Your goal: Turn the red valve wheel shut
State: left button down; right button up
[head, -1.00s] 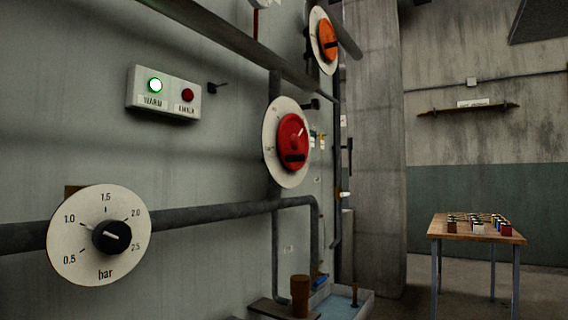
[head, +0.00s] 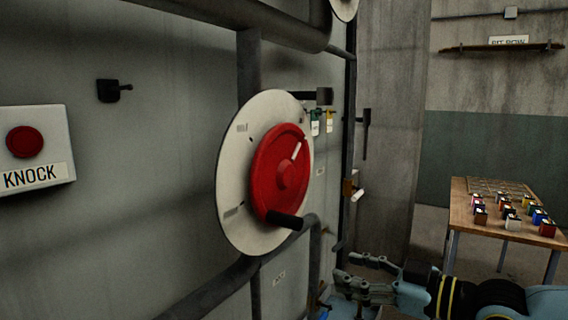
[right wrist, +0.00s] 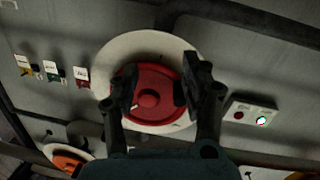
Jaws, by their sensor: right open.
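The red valve wheel (head: 282,172) is on a round white dial plate (head: 236,190) on the grey wall. It has a black handle at its lower edge and a white pointer mark tilted to the upper right. My right gripper (head: 346,274) is at the lower right of the wheel, apart from it, open and empty. In the right wrist view, the red wheel (right wrist: 152,108) shows between and beyond the open fingers, which hide parts of its rim. Its black handle cannot be clearly made out there. My left gripper is not in view.
Pipes (head: 215,290) run below and above the dial plate. A KNOCK button panel (head: 35,150) is at left, beside a small black hook (head: 113,90). A wooden table (head: 462,215) with several small coloured blocks stands at right. Tags (head: 315,128) hang behind the wheel.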

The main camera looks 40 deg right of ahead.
aim_at(284, 226)
jog(key=a+r+n+y+p, duration=0.1)
jog(key=a+r+y, duration=0.1)
jog(key=a+r, duration=0.5)
jog(key=w+b, duration=0.5)
jog(key=w+a+r+b, duration=0.1)
jog(key=w+b, duration=0.2)
jog(key=shift+r, duration=0.1)
jog(key=shift+w+a+r+b, duration=0.2)
jog(key=shift+w+a+b, duration=0.15)
jog(key=shift+w, duration=0.35)
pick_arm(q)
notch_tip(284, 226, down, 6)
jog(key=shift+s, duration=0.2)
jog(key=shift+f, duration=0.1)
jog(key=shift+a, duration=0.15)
pick_arm(e)
grip_shut()
